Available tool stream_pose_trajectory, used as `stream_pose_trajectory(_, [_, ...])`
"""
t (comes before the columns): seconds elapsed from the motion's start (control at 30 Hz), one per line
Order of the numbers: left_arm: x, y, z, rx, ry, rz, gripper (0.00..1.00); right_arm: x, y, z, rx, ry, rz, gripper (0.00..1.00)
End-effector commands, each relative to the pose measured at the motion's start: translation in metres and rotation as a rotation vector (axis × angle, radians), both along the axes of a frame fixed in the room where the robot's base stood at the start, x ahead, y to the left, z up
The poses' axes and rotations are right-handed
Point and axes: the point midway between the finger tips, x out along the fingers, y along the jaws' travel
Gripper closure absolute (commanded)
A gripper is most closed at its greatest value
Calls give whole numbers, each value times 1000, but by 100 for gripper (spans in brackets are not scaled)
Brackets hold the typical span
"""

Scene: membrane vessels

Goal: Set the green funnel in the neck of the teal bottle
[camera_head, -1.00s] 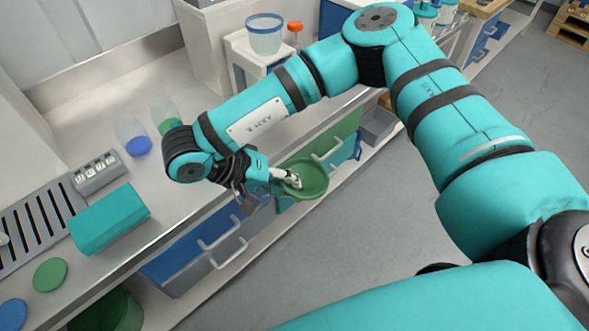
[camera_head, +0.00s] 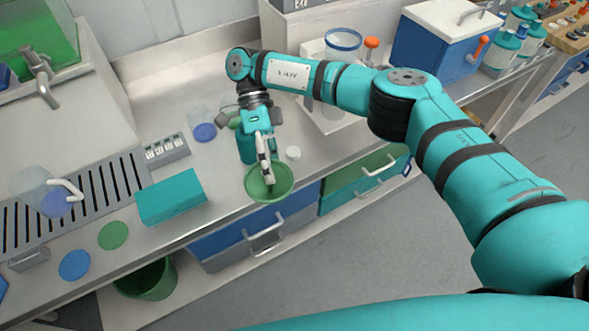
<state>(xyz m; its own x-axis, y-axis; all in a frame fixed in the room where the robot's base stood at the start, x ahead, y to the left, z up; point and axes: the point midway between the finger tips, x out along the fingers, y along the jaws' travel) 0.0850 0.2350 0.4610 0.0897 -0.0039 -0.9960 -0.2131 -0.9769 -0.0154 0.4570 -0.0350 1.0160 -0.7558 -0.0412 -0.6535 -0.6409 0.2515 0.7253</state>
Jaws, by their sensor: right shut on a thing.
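My right gripper (camera_head: 268,168) is shut on the green funnel (camera_head: 257,188) at its rim. The funnel is a wide round bowl, held over the front edge of the counter. A teal body (camera_head: 246,149), which looks like the teal bottle, stands on the counter just behind the gripper. The gripper and wrist hide much of it, and its neck does not show. The funnel appears apart from it, nearer to me; its spout is hidden. My left gripper is not in view.
A teal box (camera_head: 171,197), green disc (camera_head: 113,235) and blue disc (camera_head: 75,264) lie on the counter at left. A clear vessel with a blue base (camera_head: 204,131) stands behind. A small white cap (camera_head: 293,153) lies right of the gripper. A green bin (camera_head: 150,280) stands below.

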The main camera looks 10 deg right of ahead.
Motion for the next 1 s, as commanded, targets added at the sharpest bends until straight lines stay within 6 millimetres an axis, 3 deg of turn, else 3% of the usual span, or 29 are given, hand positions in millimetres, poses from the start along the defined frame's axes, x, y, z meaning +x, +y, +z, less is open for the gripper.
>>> stream_pose_trajectory(0.2, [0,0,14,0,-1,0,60,11,18,9,6,15,-284,100])
stream_pose_trajectory(0.27, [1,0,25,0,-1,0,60,21,25,19,10,18,-467,100])
stream_pose_trajectory(0.47, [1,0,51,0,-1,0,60,61,42,38,31,28,-1084,100])
stream_pose_trajectory(0.6, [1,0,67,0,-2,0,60,98,37,57,52,27,-1499,100])
stream_pose_trajectory(0.7, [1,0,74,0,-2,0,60,119,29,72,67,23,-1715,100])
stream_pose_trajectory(0.83, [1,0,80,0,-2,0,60,137,18,86,78,20,-1894,100])
stream_pose_trajectory(1.0, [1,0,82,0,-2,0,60,147,11,94,83,22,-1996,100])
